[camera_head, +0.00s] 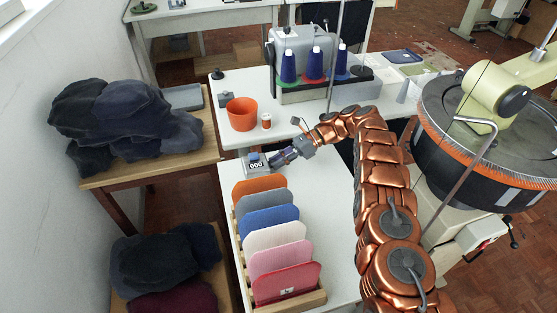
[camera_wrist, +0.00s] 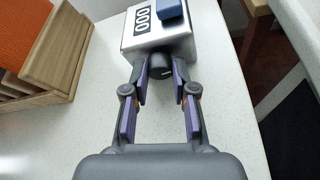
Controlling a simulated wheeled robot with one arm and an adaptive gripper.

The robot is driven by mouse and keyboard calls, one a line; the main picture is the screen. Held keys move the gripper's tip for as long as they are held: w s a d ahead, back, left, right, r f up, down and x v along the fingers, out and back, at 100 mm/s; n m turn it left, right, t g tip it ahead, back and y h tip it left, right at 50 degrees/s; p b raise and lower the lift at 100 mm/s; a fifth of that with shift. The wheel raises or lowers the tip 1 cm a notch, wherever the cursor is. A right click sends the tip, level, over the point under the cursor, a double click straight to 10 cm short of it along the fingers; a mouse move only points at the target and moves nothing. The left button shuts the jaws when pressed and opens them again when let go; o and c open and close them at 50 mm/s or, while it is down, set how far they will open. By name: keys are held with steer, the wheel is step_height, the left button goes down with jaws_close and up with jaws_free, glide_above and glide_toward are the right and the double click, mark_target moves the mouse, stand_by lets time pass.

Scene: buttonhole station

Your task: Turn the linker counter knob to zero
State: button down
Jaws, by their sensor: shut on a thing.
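The linker counter (camera_head: 254,159) is a small grey metal box on the white bench, beyond the rack. In the wrist view the counter (camera_wrist: 163,43) has a display (camera_wrist: 143,17) with digits that look like 000, a blue button (camera_wrist: 170,9) and a dark round knob (camera_wrist: 161,66) on its near side. A light mark shows on the knob. My gripper (camera_head: 275,160) reaches the counter from the right. In the wrist view my gripper (camera_wrist: 161,80) has its purple-padded fingers on both sides of the knob, shut on it.
A wooden rack of coloured panels (camera_head: 272,222) stands close to the counter. An orange bowl (camera_head: 242,113) and a small thread spool (camera_head: 266,121) stand behind it. Blue yarn cones (camera_head: 315,64) sit further back. The round linking machine (camera_head: 500,150) is at right.

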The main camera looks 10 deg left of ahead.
stand_by(0.5)
steer(key=c, duration=1.2)
jaws_free()
steer(key=shift+d, duration=0.1)
steer(key=shift+r, duration=0.1)
step_height(320, 180, up, 10)
